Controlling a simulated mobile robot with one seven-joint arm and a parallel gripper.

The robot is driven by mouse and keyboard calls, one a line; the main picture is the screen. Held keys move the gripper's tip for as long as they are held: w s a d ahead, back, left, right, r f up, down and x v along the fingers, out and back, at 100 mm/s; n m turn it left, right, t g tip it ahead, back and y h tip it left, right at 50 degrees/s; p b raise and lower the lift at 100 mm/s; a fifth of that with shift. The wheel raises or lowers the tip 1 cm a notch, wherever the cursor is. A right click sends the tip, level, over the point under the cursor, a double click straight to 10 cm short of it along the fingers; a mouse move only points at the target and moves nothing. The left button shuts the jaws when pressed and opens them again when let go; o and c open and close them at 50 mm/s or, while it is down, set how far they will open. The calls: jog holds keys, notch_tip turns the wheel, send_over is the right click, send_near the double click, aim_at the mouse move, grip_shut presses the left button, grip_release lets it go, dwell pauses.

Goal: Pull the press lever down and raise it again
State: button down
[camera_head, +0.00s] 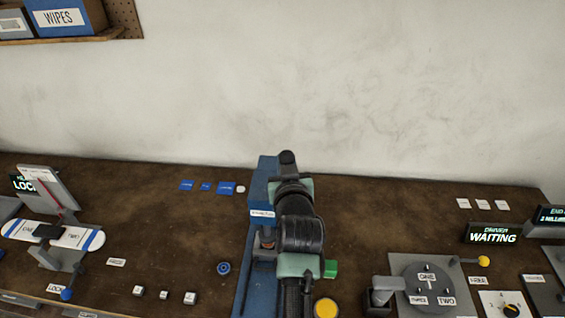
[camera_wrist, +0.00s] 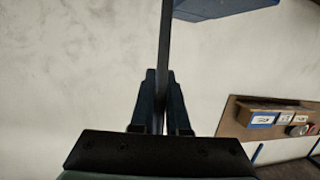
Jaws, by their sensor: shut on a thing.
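The blue press (camera_head: 262,185) stands on the brown bench near the middle of the head view, and my arm covers its right side. In the wrist view, the press lever (camera_wrist: 166,40) is a thin dark bar running up from between my fingers. A blue part (camera_wrist: 222,8) shows at the top edge there. My gripper (camera_wrist: 162,85) is shut on the lever, with one dark finger on each side of it. In the head view my arm hides the fingers and the lever, so the lever's angle is hard to tell there.
A dial plate (camera_head: 404,262) and a "WAITING" display (camera_head: 492,235) stand further right. A rocker with a white-blue board (camera_head: 60,236) stands at the left. Small blue tags (camera_head: 205,187) lie behind.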

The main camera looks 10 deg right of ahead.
jog(key=shift+w+r, duration=0.1)
jog(key=shift+r, duration=0.2)
jog(key=c, duration=1.2)
grip_release()
jog(key=shift+o, duration=1.4)
jog(key=shift+w+f, duration=0.1)
jog(key=shift+f, duration=0.15)
jog(key=shift+s, duration=0.55)
jog(key=b+v, duration=0.3)
jog(key=v, duration=0.9)
jog(key=shift+r+b, duration=0.25)
jog(key=shift+b, duration=0.05)
jog(key=shift+w+r, duration=0.1)
jog(key=shift+w, duration=0.05)
